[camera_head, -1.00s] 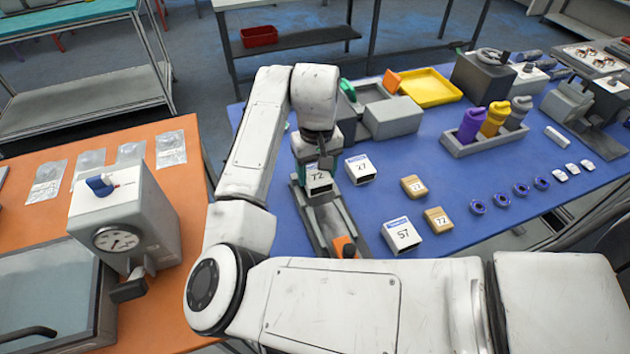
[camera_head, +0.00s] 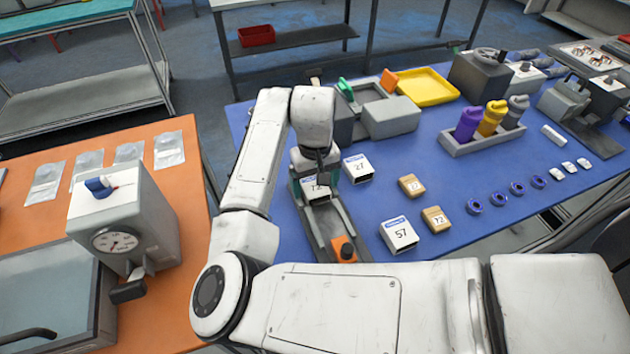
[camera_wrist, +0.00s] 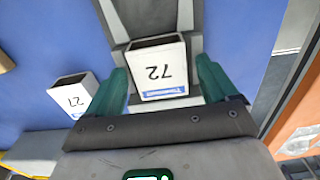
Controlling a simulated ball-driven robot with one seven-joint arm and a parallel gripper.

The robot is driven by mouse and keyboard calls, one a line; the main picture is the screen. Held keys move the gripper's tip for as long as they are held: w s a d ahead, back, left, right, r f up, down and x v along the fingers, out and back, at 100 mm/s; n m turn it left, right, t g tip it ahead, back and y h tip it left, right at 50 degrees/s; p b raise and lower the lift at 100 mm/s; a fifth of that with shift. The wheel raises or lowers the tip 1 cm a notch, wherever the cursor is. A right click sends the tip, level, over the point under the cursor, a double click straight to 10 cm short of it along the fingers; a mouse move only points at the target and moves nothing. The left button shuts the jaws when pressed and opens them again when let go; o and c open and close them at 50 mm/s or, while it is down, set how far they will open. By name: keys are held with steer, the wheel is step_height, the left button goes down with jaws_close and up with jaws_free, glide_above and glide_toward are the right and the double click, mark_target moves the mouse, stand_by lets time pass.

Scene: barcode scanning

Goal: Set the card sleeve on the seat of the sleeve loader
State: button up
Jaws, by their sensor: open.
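The card sleeve (camera_wrist: 160,68), a white open-ended box marked 72 with a blue strip, sits on the grey bed of the sleeve loader (camera_wrist: 122,20). In the head view the sleeve (camera_head: 316,190) is partly hidden by my gripper. The loader (camera_head: 324,222) is a long grey rail with an orange block at its near end. My gripper (camera_wrist: 163,72) is open, with one teal finger on each side of the sleeve. A gap shows between the sleeve and at least the left finger in the wrist view. In the head view my gripper (camera_head: 320,174) is right over the sleeve.
Sleeve 27 (camera_head: 357,168) stands close to the right of the loader. Sleeve 57 (camera_head: 398,235) and two tan boxes (camera_head: 436,219) are farther right. A grey bin unit (camera_head: 390,117) and yellow tray (camera_head: 428,86) lie behind.

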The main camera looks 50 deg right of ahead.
mark_target(315, 186)
step_height(315, 186, up, 12)
steer(key=shift+r+b, duration=0.15)
steer(key=shift+b, duration=0.3)
